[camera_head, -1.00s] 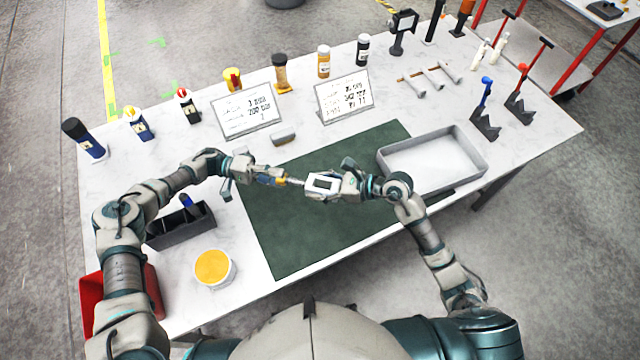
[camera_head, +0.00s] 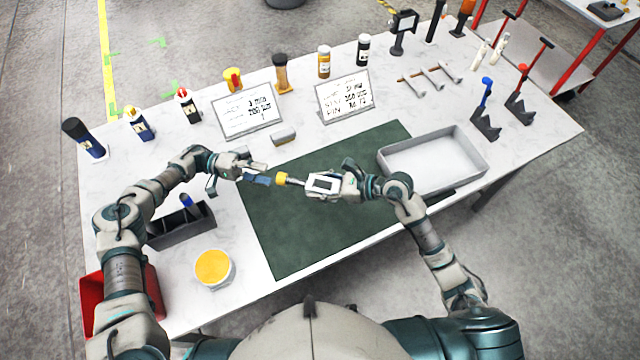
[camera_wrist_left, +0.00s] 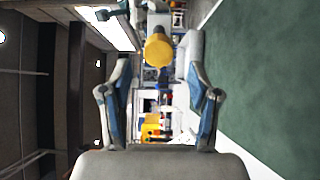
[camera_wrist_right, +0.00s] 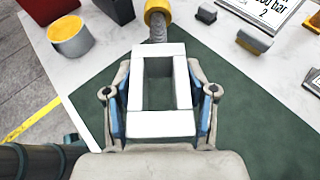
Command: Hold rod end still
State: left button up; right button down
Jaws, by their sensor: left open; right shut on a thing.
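My right gripper (camera_head: 338,185) is shut on a white rectangular frame (camera_head: 311,190) and holds it above the green mat. In the right wrist view the frame (camera_wrist_right: 160,123) sits between the fingers (camera_wrist_right: 160,105). A grey rod (camera_wrist_right: 157,28), apparently threaded, sticks out from its far side and carries a yellow end piece (camera_wrist_right: 156,7). In the head view the yellow end (camera_head: 282,178) points left, towards my left gripper (camera_head: 262,175). That gripper is open and empty, just left of the yellow end. In the left wrist view the yellow end (camera_wrist_left: 158,50) lies ahead, between and beyond the spread fingers (camera_wrist_left: 160,95).
The green mat (camera_head: 330,225) is bare on the white table. A grey tray (camera_head: 432,160) lies right. A dark caddy (camera_head: 182,228), an orange-filled tub (camera_head: 214,268) and a red bin (camera_head: 92,300) stand left. Two signs (camera_head: 250,112) (camera_head: 344,96) and several bottles line the back.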

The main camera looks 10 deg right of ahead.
pick_arm(q)
jog(key=o, duration=0.6)
jog(key=shift+c, duration=0.2)
jog(key=v, duration=0.7)
jog(key=shift+w+a, duration=0.25)
jog(key=shift+a, duration=0.05)
jog(key=shift+f, duration=0.15)
